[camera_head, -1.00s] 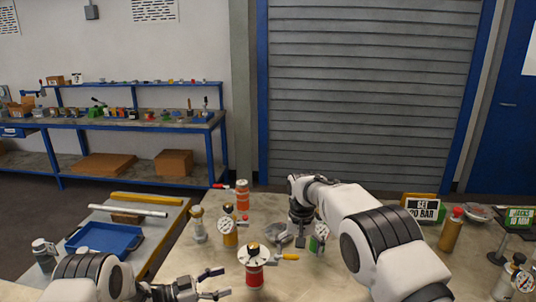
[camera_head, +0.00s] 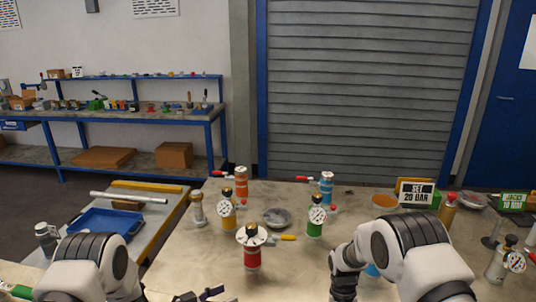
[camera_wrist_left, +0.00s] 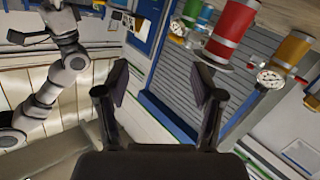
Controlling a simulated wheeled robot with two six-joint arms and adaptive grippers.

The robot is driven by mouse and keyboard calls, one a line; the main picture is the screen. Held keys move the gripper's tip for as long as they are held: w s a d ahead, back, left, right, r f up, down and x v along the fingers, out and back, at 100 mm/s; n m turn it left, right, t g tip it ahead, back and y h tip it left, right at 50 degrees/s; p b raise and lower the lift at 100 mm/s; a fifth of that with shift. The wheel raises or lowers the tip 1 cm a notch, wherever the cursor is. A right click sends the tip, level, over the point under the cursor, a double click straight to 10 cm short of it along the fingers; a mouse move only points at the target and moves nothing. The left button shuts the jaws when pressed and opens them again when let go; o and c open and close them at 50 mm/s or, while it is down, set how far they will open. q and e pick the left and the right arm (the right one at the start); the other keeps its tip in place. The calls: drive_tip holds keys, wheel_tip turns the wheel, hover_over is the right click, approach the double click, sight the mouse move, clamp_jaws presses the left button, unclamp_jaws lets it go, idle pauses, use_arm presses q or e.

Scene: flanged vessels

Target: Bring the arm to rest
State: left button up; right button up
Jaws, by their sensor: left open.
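My left gripper (camera_head: 198,295) is at the bottom edge of the head view, mostly cut off, in front of the red vessel (camera_head: 252,258). In the left wrist view its two fingers (camera_wrist_left: 160,88) stand apart with nothing between them. The red vessel (camera_wrist_left: 235,28) shows beyond them there, tilted in the picture. My right arm is folded low at the right of the head view. Its gripper (camera_head: 344,288) is partly cut off by the bottom edge, and its fingers are not clear.
A yellow vessel (camera_head: 228,208), a green vessel (camera_head: 315,227), an orange vessel (camera_head: 241,183) and a blue vessel (camera_head: 326,186) stand on the table. A grey dish (camera_head: 277,217) lies between. A sign (camera_head: 416,194) stands at right; a blue tray (camera_head: 103,222) lies left.

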drive_tip(key=s+d+f+b, duration=0.1)
drive_tip(key=s+d+f, duration=0.1)
drive_tip(key=s+f, duration=0.35)
drive_tip(key=s+d+f, duration=0.2)
drive_tip(key=s+f, duration=0.1)
drive_tip(key=s, duration=0.5)
use_arm(q)
drive_tip(key=s+a+f+n+g+y, duration=0.1)
drive_tip(key=s+a+f+n+y, duration=0.1)
drive_tip(key=s+f+n+y, duration=0.3)
drive_tip(key=s+a+f+n+g+y, duration=0.1)
drive_tip(key=s+a+f+y, duration=0.15)
drive_tip(key=s+f, duration=0.45)
drive_tip(key=s+a+n+g+y, duration=0.1)
drive_tip(key=s+a+g, duration=0.3)
drive_tip(key=s, duration=0.9)
drive_tip(key=s+a+f+n+g+y, duration=0.1)
drive_tip(key=s+a+g+y, duration=0.3)
drive_tip(key=s, duration=0.8)
drive_tip(key=shift+s+a+y+b, duration=0.25)
drive_tip(key=shift+s+y+b, duration=0.1)
drive_tip(key=shift+s, duration=0.05)
use_arm(e)
drive_tip(key=s+d+r+n+t, duration=0.1)
drive_tip(key=s+t, duration=0.3)
drive_tip(key=s, duration=1.2)
drive_tip(key=shift+s+d+r+n, duration=0.15)
drive_tip(key=shift+s+d+n, duration=0.25)
drive_tip(key=shift+n, duration=0.2)
